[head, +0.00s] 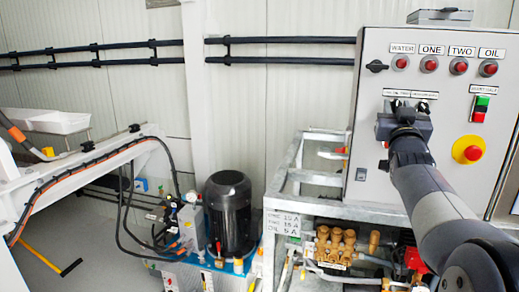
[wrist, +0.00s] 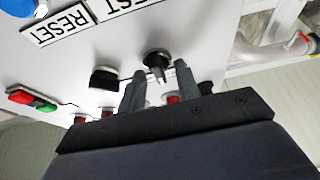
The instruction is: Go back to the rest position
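My gripper (head: 408,112) is in front of the grey control panel (head: 340,215), with my arm reaching in from the lower right. In the wrist view my gripper (wrist: 158,82) has its two fingers apart. A black rotary knob (wrist: 157,58) on the panel shows just beyond and between the fingertips; I cannot tell whether they touch it. Nothing is seen held. My gripper and arm hide part of the panel's middle, including part of a label.
The panel carries red lamps (head: 460,67), a green-red switch (head: 480,107) and an emergency stop (head: 468,150). Below it are a metal frame (head: 290,175) and brass pump fittings (head: 335,240). A black motor (head: 230,215) and white beam (head: 85,170) stand left.

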